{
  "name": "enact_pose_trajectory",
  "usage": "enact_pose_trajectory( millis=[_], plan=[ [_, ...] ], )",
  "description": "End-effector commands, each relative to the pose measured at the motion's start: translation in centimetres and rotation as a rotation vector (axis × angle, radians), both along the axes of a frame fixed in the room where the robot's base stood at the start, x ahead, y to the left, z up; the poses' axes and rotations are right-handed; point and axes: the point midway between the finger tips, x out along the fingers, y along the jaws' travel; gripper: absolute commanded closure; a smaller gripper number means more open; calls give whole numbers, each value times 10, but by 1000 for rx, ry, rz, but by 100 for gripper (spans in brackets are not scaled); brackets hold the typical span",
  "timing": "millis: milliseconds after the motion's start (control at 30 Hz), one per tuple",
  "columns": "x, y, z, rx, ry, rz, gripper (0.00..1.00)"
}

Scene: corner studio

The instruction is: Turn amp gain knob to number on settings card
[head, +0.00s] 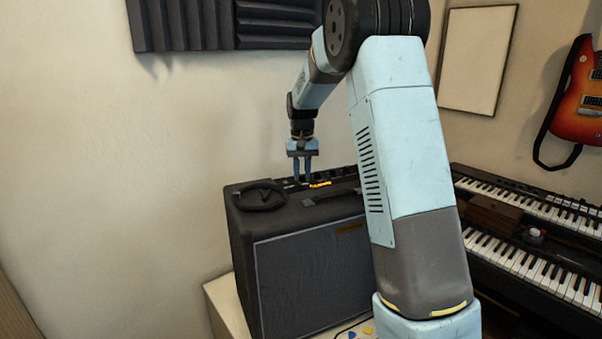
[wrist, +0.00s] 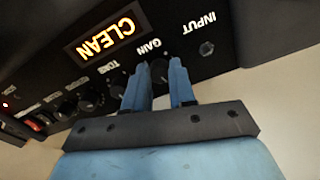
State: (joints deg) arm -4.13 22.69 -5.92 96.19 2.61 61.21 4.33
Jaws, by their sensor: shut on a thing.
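The black amp (head: 310,270) stands on a light stand, with its control panel along the top back edge. In the wrist view the panel (wrist: 178,25) appears upside down, with a lit CLEAN display (wrist: 105,33). The gain knob (wrist: 159,70) sits below the GAIN label, partly hidden by my fingers. My gripper (wrist: 160,72) is shut on the gain knob, one blue finger on each side. In the head view my gripper (head: 302,180) points down at the panel. The knob's pointer and number marks cannot be read. I cannot make out a settings card.
The tone knob (wrist: 118,84) is close beside my fingers, and the input jack (wrist: 207,48) is on the other side. A black pouch-like item (head: 262,196) lies on the amp top. Keyboards (head: 530,235) stand at the right, and a guitar (head: 580,100) hangs on the wall.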

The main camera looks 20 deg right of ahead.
Motion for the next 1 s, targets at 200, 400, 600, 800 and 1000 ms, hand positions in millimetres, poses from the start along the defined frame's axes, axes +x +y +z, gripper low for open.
enact_pose_trajectory(
  millis=[200,400,600,800,1000],
  plan=[
    [-1,1,-1,-1,4,-205,100],
    [-1,1,-1,0,5,-394,100],
    [-1,1,-1,-2,5,-584,100],
    [-1,0,-1,-3,5,-772,100],
    [-1,0,-2,-3,5,-938,100]
  ],
)
